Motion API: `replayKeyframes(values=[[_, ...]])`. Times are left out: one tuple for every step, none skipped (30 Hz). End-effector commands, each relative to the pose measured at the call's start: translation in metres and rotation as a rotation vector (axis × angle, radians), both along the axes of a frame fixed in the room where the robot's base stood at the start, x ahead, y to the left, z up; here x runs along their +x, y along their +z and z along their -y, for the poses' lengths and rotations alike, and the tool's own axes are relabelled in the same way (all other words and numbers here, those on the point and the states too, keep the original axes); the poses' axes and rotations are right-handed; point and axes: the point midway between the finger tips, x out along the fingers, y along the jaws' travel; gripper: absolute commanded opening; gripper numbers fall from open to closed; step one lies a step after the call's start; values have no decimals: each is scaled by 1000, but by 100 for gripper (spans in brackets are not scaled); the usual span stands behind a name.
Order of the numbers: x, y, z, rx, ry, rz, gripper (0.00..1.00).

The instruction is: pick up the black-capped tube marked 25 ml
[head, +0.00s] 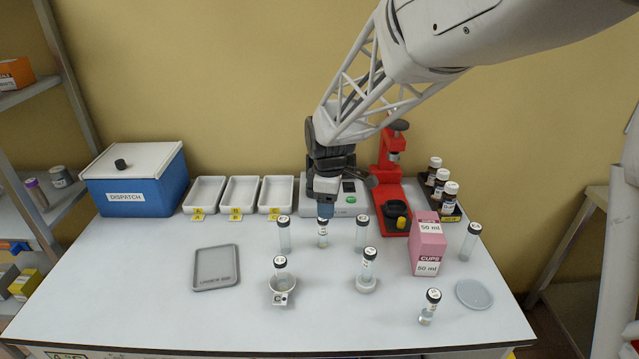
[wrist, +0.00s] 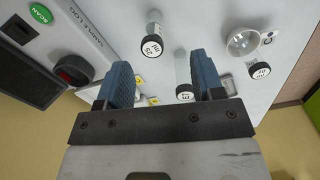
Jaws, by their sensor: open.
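In the wrist view, a clear tube with a black cap reads 25 ml on its white cap label (wrist: 152,48). It appears to be the upright tube (head: 322,232) below my gripper (head: 325,210) in the head view, where its label is too small to read. My gripper's blue fingers (wrist: 158,62) are open and empty, spread to either side of that cap in the picture. The cap shows just beyond the fingertips, with no visible contact. Another black-capped tube (wrist: 185,92) shows lower between the fingers, apparently the left neighbour (head: 284,235).
A similar tube (head: 362,233) stands close on the right. The scanner (head: 348,206) and red press (head: 392,165) stand behind.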

Motion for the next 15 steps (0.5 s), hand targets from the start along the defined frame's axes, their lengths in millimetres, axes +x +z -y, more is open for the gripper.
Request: replayKeyframes(values=[[6,-5,-5,-1,26,-4,62],[8,-7,-7,-1,39,-5,62],[11,-10,-9,-2,54,-8,62],[12,-12,-10,-3,62,-9,62],[13,-13,-11,-3,69,-10,62],[14,-14,-12,-3,77,-11,62],[15,-15,-13,-3,81,-11,62],[15,-15,-13,-3,83,-11,62],[16,-15,-13,-3,84,-11,62],[16,-15,-13,-3,84,-11,62],[16,-15,-13,-3,84,-12,62],[15,-15,-13,-3,84,-12,62],[15,-15,-13,-3,83,-12,62],[15,-15,-13,-3,83,-12,62],[15,-15,-13,-3,83,-12,62]])
